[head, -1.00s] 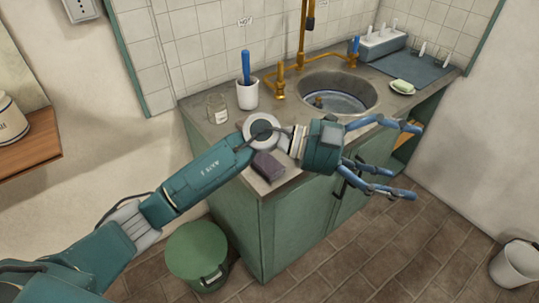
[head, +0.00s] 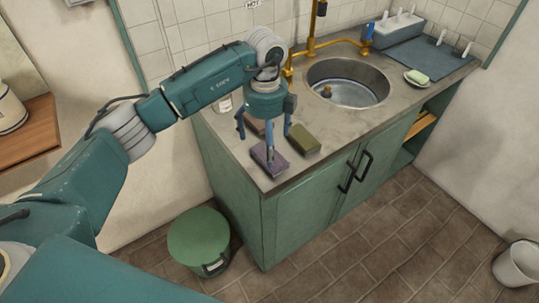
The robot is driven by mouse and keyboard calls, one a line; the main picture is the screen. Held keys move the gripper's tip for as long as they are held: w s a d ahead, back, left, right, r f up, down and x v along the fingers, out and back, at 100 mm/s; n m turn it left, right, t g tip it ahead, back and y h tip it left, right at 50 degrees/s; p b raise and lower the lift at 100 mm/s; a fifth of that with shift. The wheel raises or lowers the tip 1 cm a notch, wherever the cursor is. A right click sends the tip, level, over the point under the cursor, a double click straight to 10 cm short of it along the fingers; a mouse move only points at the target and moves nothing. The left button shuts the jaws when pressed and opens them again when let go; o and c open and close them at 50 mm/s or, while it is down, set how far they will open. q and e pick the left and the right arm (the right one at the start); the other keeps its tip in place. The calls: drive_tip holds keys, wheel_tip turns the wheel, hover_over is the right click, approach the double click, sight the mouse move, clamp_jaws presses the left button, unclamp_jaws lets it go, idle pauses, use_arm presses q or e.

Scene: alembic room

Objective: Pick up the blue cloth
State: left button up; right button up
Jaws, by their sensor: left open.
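Three small folded pieces, like cloths or sponges, lie near the front left corner of the counter. One is purple-grey (head: 269,160), one olive (head: 303,140), and a brown one (head: 256,127) is partly hidden. None looks plainly blue; the purple-grey one comes closest. My left gripper (head: 266,143) points down over them with its fingers spread. One finger overlaps the purple-grey piece in the picture, and I cannot tell if it touches. The gripper looks empty. My right gripper is not in view.
The sink (head: 348,84) with brass taps is to the right, with a soap dish (head: 417,80) beyond it. A glass jar (head: 224,103) is partly behind my arm. A green lidded bin (head: 198,238) stands on the floor. The front counter right of the pieces is clear.

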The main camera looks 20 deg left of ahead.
sight(265, 157)
use_arm(q)
drive_tip(key=shift+f, duration=0.3)
wheel_tip(265, 157, down, 4)
drive_tip(key=shift+a+r+p, duration=0.15)
drive_tip(key=shift+r+p, duration=0.05)
drive_tip(key=shift+p, duration=0.85)
drive_tip(key=shift+f, duration=0.5)
drive_tip(key=c, duration=1.2)
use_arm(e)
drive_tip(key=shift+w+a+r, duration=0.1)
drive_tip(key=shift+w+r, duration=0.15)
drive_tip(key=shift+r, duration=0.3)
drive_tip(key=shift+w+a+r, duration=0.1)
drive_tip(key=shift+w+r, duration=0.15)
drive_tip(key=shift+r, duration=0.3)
